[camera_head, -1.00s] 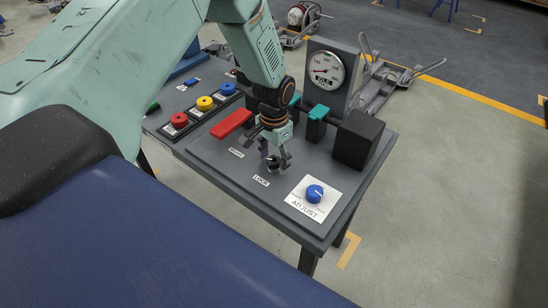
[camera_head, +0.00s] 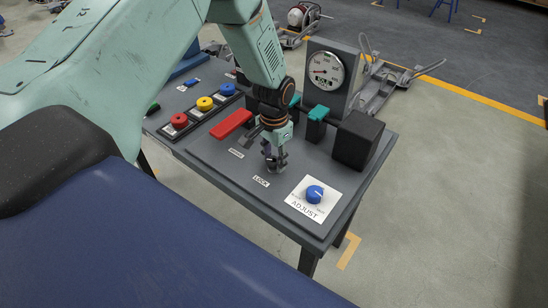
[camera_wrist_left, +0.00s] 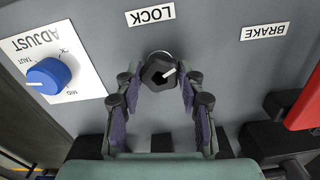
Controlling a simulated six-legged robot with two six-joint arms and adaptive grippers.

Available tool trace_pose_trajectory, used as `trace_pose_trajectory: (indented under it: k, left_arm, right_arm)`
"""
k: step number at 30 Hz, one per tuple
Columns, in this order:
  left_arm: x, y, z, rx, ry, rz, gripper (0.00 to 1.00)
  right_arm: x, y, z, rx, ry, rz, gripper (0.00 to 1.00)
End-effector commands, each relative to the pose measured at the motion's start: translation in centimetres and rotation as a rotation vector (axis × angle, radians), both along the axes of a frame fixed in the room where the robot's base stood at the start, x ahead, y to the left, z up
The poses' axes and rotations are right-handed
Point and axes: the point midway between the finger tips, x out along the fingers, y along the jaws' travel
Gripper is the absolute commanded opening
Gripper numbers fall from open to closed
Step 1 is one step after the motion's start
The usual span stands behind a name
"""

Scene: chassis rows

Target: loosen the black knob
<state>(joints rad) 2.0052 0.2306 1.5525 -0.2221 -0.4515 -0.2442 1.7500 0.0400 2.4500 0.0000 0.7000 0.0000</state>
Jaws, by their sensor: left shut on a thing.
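The black knob (camera_wrist_left: 158,71) shows in the left wrist view, just by the LOCK label (camera_wrist_left: 151,15), with a white pointer mark on its face. My left gripper (camera_wrist_left: 159,88) is shut on the knob, with one purple-padded finger on each side of it. In the head view my left gripper (camera_head: 274,161) points down at the panel by the LOCK label, and its fingers hide most of the knob. My right gripper is not in view.
A blue ADJUST knob (camera_head: 314,194) sits on a white plate close by. The red lever (camera_head: 230,124), a black block (camera_head: 357,139), teal clamps (camera_head: 319,113) and a gauge (camera_head: 326,70) stand around the gripper. Red and yellow buttons (camera_head: 204,103) are further left.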

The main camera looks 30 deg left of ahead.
Motion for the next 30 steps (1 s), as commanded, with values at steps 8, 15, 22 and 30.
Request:
trace_pose_trajectory:
  k: [8,15,22,30]
  left_arm:
    - [-0.1,0.0,0.2,0.001,0.003,0.092,0.07]
    - [-0.1,0.0,0.3,0.001,0.003,0.286,0.07]
    - [-0.1,0.0,0.2,0.001,0.004,0.504,0.07]
    - [-0.1,0.0,0.2,0.002,0.004,0.758,0.07]
  right_arm:
    - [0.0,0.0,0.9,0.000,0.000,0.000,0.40]
    - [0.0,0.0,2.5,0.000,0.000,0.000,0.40]
    - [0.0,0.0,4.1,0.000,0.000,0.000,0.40]
    - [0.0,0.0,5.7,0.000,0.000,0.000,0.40]
